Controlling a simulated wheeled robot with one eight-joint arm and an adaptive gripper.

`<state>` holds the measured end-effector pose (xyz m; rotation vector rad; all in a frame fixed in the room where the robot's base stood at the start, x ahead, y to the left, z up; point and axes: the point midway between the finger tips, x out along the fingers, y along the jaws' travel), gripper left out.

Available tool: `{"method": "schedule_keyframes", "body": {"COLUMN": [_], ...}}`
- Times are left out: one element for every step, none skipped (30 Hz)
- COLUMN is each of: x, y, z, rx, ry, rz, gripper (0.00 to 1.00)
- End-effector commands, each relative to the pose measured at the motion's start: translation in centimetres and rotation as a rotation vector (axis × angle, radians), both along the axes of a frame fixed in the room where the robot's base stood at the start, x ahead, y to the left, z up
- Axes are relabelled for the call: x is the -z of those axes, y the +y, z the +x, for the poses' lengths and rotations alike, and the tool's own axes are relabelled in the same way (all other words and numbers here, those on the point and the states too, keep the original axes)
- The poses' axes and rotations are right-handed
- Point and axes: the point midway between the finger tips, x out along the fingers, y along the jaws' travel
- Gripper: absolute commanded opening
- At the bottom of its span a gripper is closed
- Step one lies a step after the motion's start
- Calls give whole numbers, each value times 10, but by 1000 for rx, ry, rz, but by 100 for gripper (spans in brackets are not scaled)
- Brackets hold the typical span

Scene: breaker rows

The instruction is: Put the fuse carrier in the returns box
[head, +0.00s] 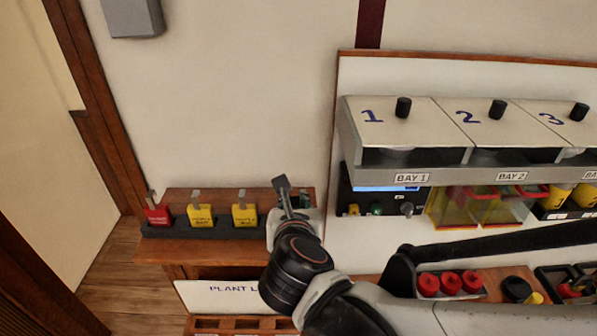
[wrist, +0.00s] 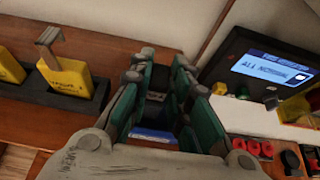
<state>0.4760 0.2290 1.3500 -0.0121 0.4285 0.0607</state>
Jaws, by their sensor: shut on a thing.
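My gripper (head: 292,192) is over the right end of the wooden shelf on the left, right of the tag rack. In the wrist view its two green-padded fingers (wrist: 166,72) stand close together. Between them shows a small dark and blue piece (wrist: 152,136), which I take to be the fuse carrier; the fingers hide most of it. In the head view my gripper and wrist cover it. I cannot tell which container is the returns box; no readable label names it.
A dark rack (head: 200,230) on the shelf holds a red tag (head: 157,215) and two yellow ones (head: 201,216). To the right are a lit panel (head: 387,190), the numbered bays (head: 408,118), a yellow bin (head: 452,212) and red knobs (head: 450,284).

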Motion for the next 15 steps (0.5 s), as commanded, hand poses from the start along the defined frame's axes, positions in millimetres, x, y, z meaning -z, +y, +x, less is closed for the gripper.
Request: {"method": "schedule_keyframes", "body": {"x": [2,2,1,1,1,1,1,1,1,1,1,1,1,0,-1], "y": [0,0,0,0,0,0,0,0,0,0,0,0,0,0,0], "z": [0,0,0,0,0,0,0,0,0,0,0,0,0,0,0], "rx": [0,0,0,0,0,0,0,0,0,0,0,0,0,0,0], "ry": [0,0,0,0,0,0,0,0,0,0,0,0,0,0,0], "rz": [0,0,0,0,0,0,0,0,0,0,0,0,0,0,0], "gripper": [20,27,36,38,38,38,38,38,38,38,38,38,38,38,38]}}
